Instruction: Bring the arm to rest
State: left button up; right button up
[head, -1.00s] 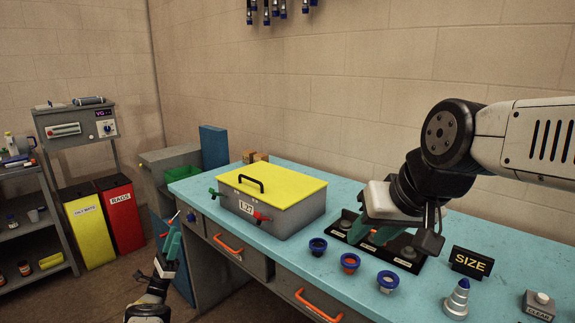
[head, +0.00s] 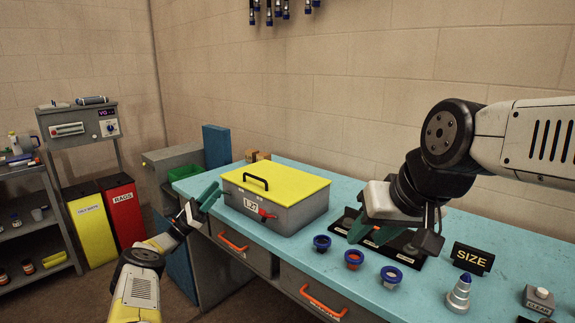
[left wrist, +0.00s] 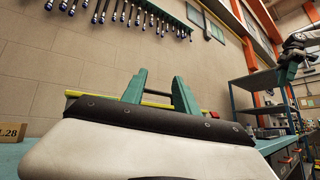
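My left gripper (head: 208,196) is raised in front of the left end of the grey box (head: 290,215) with the yellow lid (head: 275,186). Its teal fingers stand apart with nothing between them in the left wrist view (left wrist: 160,90). My right gripper (head: 365,234) hangs low over the black tray (head: 407,259) on the blue bench (head: 345,270). Its teal fingers are partly hidden by its own wrist, so their opening is unclear.
A SIZE sign (head: 472,258), a cone-shaped gauge (head: 459,294) and a CLEAR button box (head: 539,299) stand to the right. Orange-handled drawers (head: 320,302) lie below the bench edge. Hoses (head: 283,10) hang on the wall.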

pick_arm(q)
jog(key=s+d+r+m+g+y, duration=0.1)
jog(key=d+r+m+g+y, duration=0.35)
jog(key=d, duration=0.45)
jog(key=s+d+r+m+g+y, duration=0.1)
jog(key=s+d+r+m+g, duration=0.15)
jog(key=d+r+g, duration=0.4)
jog(key=s+d+r+m+t+y, duration=0.1)
jog(key=s+d+r+m+y, duration=0.15)
jog(key=s+d+y, duration=0.35)
jog(key=s+d+r+m+y, duration=0.2)
jog(key=s+d+m+y, duration=0.15)
jog(key=s+d, duration=0.4)
jog(key=s+a+m+t+y, duration=0.2)
jog(key=s+a, duration=0.4)
jog(key=s, duration=0.3)
jog(key=s+a+f+m+t+y, duration=0.1)
jog(key=s+a+t+y, duration=0.3)
jog(key=s, duration=0.5)
jog(key=s+a+m+t+y, duration=0.2)
jog(key=s+a+m+y, duration=0.1)
jog(key=s+a, duration=0.4)
jog(key=shift+s+a+f+t, duration=0.2)
jog(key=shift+s+a+t, duration=0.15)
jog(key=shift+s, duration=0.7)
jog(key=shift+d, duration=0.1)
pick_arm(e)
jog(key=shift+c, duration=0.5)
